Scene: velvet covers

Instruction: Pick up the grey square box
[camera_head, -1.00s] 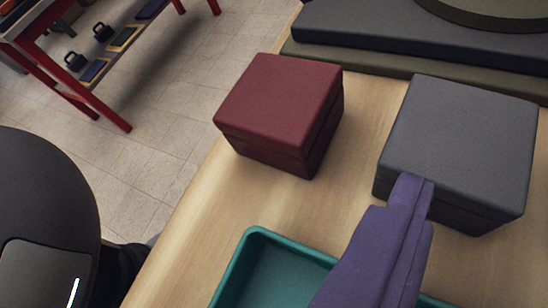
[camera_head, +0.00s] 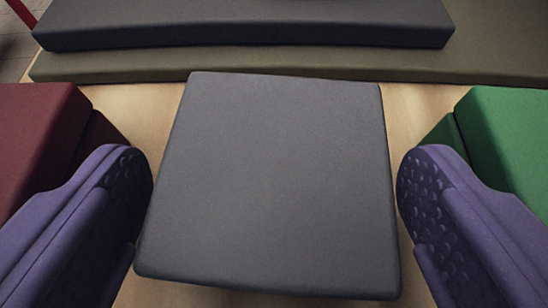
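The grey square box (camera_head: 272,180) fills the middle of the view, seen from above, on a light wooden table. My gripper (camera_head: 273,190) is open, with one purple dimpled finger to the left of the box and one to its right. A narrow strip of table shows between the box and each finger near the fingertips. The lower sides of the box are hidden beneath its top.
A dark red box (camera_head: 40,140) stands close on the left, partly behind the left finger. A green box (camera_head: 510,130) stands close on the right, partly behind the right finger. A dark grey slab (camera_head: 245,25) lies on an olive slab (camera_head: 300,65) at the back.

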